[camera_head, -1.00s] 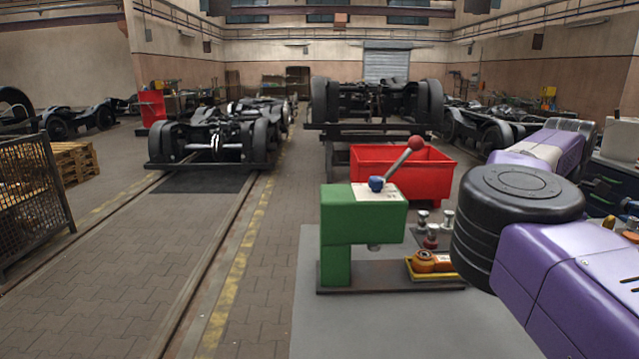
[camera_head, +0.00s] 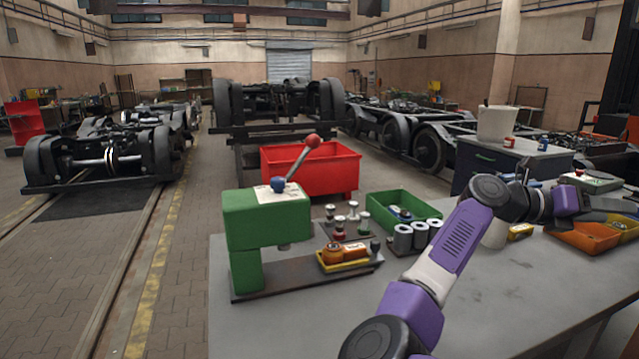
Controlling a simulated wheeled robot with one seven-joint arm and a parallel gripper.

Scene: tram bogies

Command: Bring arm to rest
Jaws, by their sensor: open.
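My purple, white and black arm reaches up from the bottom middle of the head view and bends to the right at a black joint. My gripper (camera_head: 606,206) is at the far right, beyond the purple wrist, above the grey workbench (camera_head: 490,285). It is open; its fingers are small and hard to make out against the bins. I see nothing held in it.
A green press (camera_head: 265,225) with a red-knobbed lever stands on the bench. Near it are a yellow tray (camera_head: 345,262), a green bin (camera_head: 400,208) and grey cylinders (camera_head: 418,237). An orange bin (camera_head: 582,238) lies below my gripper. Bogies and a red tub (camera_head: 322,172) stand behind.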

